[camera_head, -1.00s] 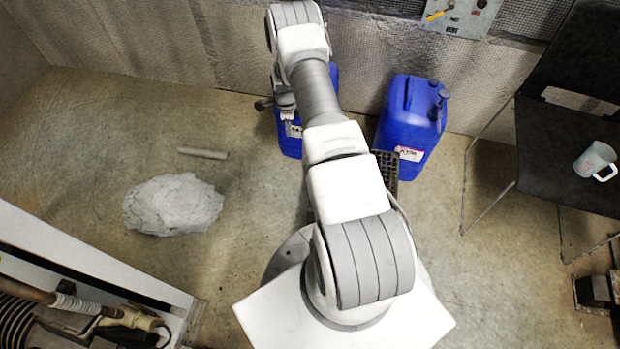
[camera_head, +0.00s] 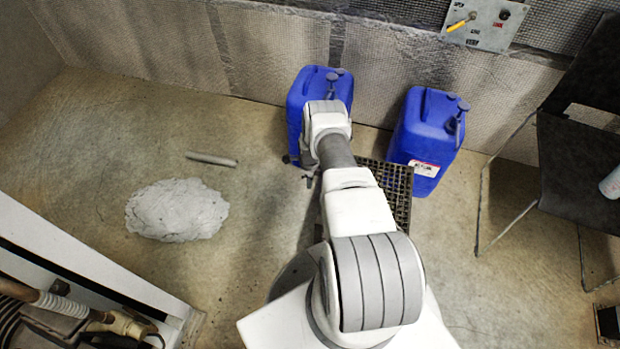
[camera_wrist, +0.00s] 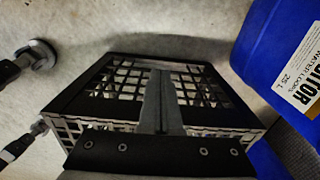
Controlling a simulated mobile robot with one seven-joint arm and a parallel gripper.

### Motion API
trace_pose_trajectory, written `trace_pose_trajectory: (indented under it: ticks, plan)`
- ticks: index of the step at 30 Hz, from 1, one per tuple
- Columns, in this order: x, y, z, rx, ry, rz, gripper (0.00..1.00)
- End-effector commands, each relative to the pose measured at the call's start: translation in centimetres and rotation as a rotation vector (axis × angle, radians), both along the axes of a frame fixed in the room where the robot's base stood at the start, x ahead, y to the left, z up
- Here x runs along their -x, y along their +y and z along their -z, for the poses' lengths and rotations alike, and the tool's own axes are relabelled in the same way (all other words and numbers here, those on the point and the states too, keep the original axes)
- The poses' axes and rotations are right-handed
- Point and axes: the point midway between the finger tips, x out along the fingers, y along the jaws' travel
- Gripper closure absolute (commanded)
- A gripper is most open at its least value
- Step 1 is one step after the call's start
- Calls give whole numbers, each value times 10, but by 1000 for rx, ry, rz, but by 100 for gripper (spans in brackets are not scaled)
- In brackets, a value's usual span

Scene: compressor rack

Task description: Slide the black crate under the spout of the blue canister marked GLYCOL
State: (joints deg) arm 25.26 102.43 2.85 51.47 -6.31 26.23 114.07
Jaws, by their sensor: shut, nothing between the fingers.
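The black lattice crate (camera_head: 402,190) sits on the floor in front of the two canisters, partly hidden by my arm; its open top and lattice (camera_wrist: 205,85) fill the middle of the wrist view. My gripper (camera_wrist: 161,74) is shut and empty, its fingers in front of the crate; I cannot tell whether they touch it. It is hidden in the head view. One blue canister (camera_head: 318,85) stands behind my wrist, another (camera_head: 428,130) to the right. A blue canister (camera_wrist: 262,55) in the wrist view has a label ending "BITOR", apparently the right one. No GLYCOL label is readable.
A grey rock-like lump (camera_head: 177,210) and a short grey rod (camera_head: 211,159) lie on the floor at left. A black chair (camera_head: 585,165) stands at right. The padded wall (camera_head: 270,50) closes the back.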

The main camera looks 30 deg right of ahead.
Motion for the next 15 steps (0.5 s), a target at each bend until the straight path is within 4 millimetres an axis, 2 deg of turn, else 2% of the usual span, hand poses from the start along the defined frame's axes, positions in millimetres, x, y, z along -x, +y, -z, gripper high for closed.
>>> trace_pose_trajectory:
  ticks: [1,3,6,15]
  plan:
    - [0,0,15,-1,-1,1,100]
    - [9,-11,7,0,0,5,100]
    - [19,-20,7,-1,-1,4,100]
    - [28,-29,7,-1,-1,-1,100]
